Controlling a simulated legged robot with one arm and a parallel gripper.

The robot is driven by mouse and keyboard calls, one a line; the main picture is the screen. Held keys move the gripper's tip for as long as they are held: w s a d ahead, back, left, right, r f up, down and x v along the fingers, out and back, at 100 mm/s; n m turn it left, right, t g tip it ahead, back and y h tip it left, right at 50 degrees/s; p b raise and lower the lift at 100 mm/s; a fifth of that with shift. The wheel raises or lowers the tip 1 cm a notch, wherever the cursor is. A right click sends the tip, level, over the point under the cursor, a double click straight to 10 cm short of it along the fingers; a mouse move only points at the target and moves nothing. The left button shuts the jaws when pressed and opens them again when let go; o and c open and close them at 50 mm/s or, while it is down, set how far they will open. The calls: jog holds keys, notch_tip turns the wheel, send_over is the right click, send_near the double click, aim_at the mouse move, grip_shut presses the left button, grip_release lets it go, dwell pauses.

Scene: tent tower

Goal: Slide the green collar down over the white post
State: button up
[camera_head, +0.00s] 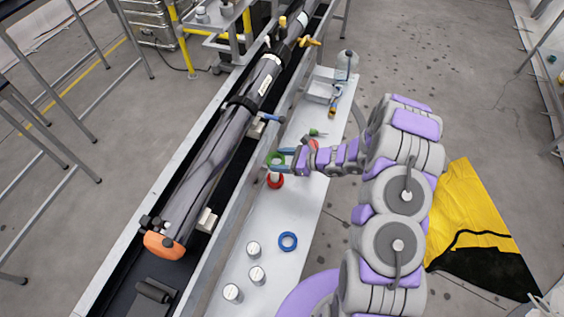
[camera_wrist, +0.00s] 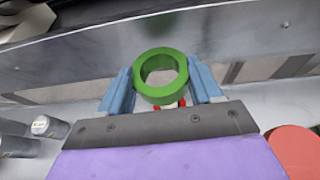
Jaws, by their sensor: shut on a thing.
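The green collar (camera_wrist: 160,92) is a thick ring held between the two blue fingers of my gripper (camera_wrist: 162,84) in the wrist view. In the head view the green collar (camera_head: 271,160) shows at the fingertips of my gripper (camera_head: 279,158), just above the white post (camera_head: 275,175). A red collar (camera_head: 275,183) sits low around that post. In the wrist view a little of the white post (camera_wrist: 171,105) and red shows beneath the collar's near edge. Its top is hidden, so I cannot tell whether the post enters the collar's hole.
A blue ring (camera_head: 288,241) and several short white-topped cylinders (camera_head: 257,275) stand on the grey bench (camera_head: 302,213). A long dark tube (camera_head: 217,150) lies in the trough to the left. A clear bottle (camera_head: 344,66) and a tray stand farther back.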

jog(key=shift+a+f, duration=0.15)
jog(key=shift+a, duration=0.7)
jog(key=shift+f, duration=0.3)
jog(key=shift+d+f+b, duration=0.55)
jog(key=shift+d+f, duration=0.3)
jog(key=shift+f, duration=0.3)
jog(key=shift+a+f+b, duration=0.3)
jog(key=shift+a+f, duration=0.05)
jog(key=shift+f, duration=0.4)
jog(key=shift+a+f+b, duration=0.3)
jog(key=shift+a+f, duration=0.05)
jog(key=shift+f, duration=0.35)
jog(key=shift+d+f, duration=0.35)
jog(key=shift+d, duration=0.2)
jog(key=shift+a, duration=0.1)
jog(key=shift+a+f, duration=0.1)
jog(key=shift+a, duration=0.2)
jog(key=shift+f, duration=0.1)
